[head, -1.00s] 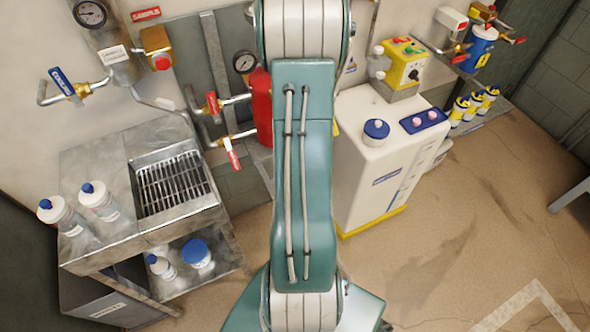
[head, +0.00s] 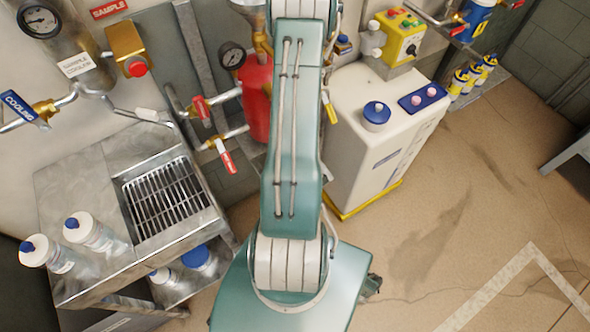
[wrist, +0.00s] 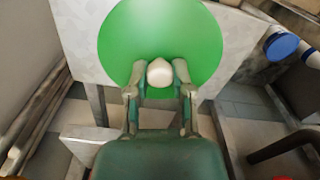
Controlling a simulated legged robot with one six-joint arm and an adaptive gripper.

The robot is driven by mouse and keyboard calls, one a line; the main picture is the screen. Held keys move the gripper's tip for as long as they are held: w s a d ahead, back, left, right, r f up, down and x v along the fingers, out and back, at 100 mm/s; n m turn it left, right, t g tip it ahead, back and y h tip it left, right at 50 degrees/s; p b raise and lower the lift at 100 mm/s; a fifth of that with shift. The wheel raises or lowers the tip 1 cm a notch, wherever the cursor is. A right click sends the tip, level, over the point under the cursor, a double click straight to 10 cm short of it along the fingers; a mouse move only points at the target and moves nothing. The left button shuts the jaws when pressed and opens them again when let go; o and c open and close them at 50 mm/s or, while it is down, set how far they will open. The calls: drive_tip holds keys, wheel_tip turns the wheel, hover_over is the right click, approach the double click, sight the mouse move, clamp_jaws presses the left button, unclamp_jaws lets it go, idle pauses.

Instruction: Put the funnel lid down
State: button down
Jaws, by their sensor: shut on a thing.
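The funnel lid is a round green disc (wrist: 160,28) with a white knob (wrist: 160,73), seen in the wrist view. My gripper (wrist: 160,76) is shut on the knob, one finger on each side. The disc stands out beyond the fingertips, over a grey metal surface (wrist: 78,38). I cannot tell whether the lid touches that surface. In the head view my own arm fills the middle, and neither my gripper nor the lid shows. A metal vessel above a brass fitting (head: 262,42) is cut by the top edge there; I cannot tell whether it is the funnel.
In the head view a metal bench (head: 75,180) with a grated sink (head: 165,200) stands left, with white blue-capped bottles (head: 90,232) on it. A red cylinder (head: 256,105) and red-handled valves are mid-left. A white tank (head: 360,140) stands right. The floor (head: 460,215) at right is clear.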

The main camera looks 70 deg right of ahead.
drive_tip(key=shift+d+f, duration=0.2)
drive_tip(key=shift+d, duration=0.05)
drive_tip(key=c, duration=0.5)
unclamp_jaws()
wheel_tip(320, 180, up, 12)
idle(0.3)
